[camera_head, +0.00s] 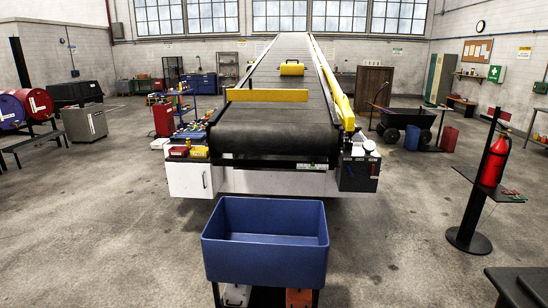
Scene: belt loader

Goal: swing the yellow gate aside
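The yellow gate (266,95) is a low, flat bar standing crosswise on the dark conveyor belt (275,135), a little behind its near end. Its left end is at the belt's left edge. Its right end stops short of the yellow side rail (337,88). A yellow case (292,69) with a dark handle on top sits farther up the belt, behind the gate and apart from it. My gripper is not in view.
A blue open bin (265,262), seemingly empty, stands in front of the belt's near end. Small coloured items lie on the ledge at the belt's left (190,131). A stand with a red extinguisher (494,162) is at right.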

